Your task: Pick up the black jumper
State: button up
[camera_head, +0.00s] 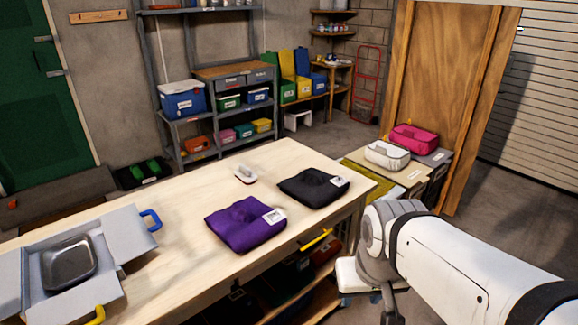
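The black jumper (312,187) lies folded flat near the far right corner of the wooden worktable (185,205). It has a small white label at its right end. A folded purple jumper (243,226) with a white label lies nearer, to its left, with a narrow strip of bare wood between them. My white arm comes in from the lower right, beside the table's right side and apart from both jumpers. I cannot make out my gripper's fingers here.
A brush-like item (245,175) lies left of the black jumper. An open grey box (35,270) holding a metal dish sits at the table's left end. Pink (414,139) and cream (387,155) bundles lie on a low surface beyond. Shelves (215,120) stand behind.

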aim_at(312, 187)
jog(key=z, duration=0.05)
jog(key=i, duration=1)
jog(key=u, duration=0.05)
